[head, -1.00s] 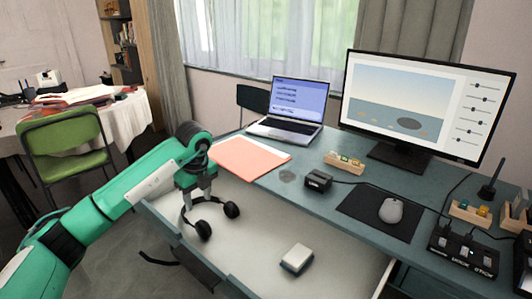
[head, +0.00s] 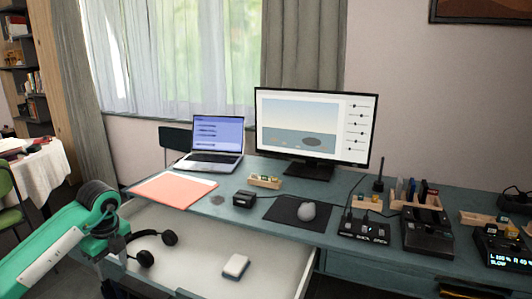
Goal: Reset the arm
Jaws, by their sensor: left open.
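My left arm comes in from the lower left, green with a dark wrist. Its gripper (head: 112,268) hangs at the left front edge of the open drawer, left of the headphones, and is open. The black headphones (head: 146,257) lie in the white drawer (head: 195,245), apart from the gripper as far as I can see; part of their band is hidden near the arm. A small white box (head: 236,265) lies in the drawer to their right. My right gripper is not in view.
The blue-grey desk (head: 265,213) carries a pink folder (head: 173,190), laptop (head: 213,140), monitor (head: 313,125), a mouse (head: 307,211) on a black mat, and several small devices at the right. A green chair (head: 8,205) and a white-covered table (head: 40,172) stand at the left.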

